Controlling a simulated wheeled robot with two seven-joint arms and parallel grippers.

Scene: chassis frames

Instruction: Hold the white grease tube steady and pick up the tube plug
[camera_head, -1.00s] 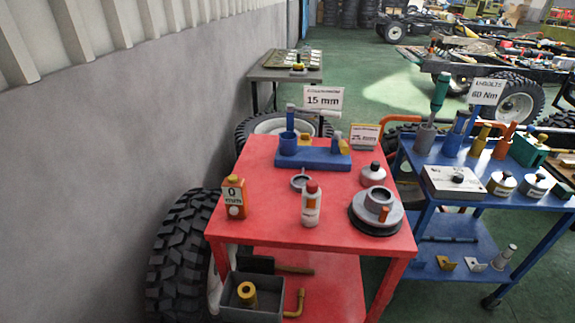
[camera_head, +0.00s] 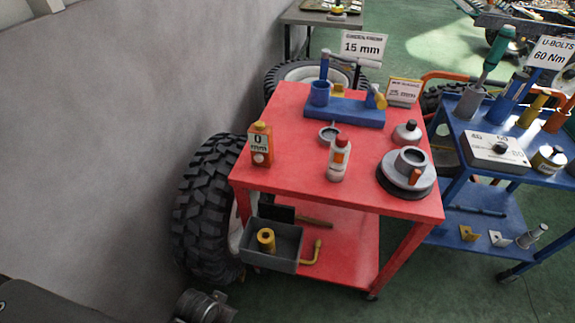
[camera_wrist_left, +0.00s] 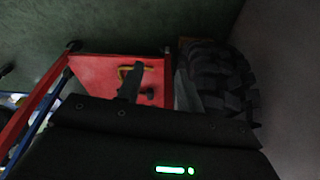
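The white grease tube (camera_head: 338,162) stands upright near the front middle of the red cart top (camera_head: 300,180). It has an orange-red band and a red cap (camera_head: 342,141), which I cannot tell to be the tube plug. In the left wrist view a dark body with a green light fills the lower part. Dark and grey parts that look like my left arm show at the lower left of the head view, well away from the tube. My right gripper is not in view.
An orange bottle (camera_head: 261,145) stands left of the tube, a grey round part (camera_head: 391,180) right, and a blue fixture (camera_head: 345,111) behind. A grey bin (camera_head: 270,262) is on the lower shelf. A tire (camera_head: 208,205) and wall flank the left; a blue cart (camera_head: 455,125) stands right.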

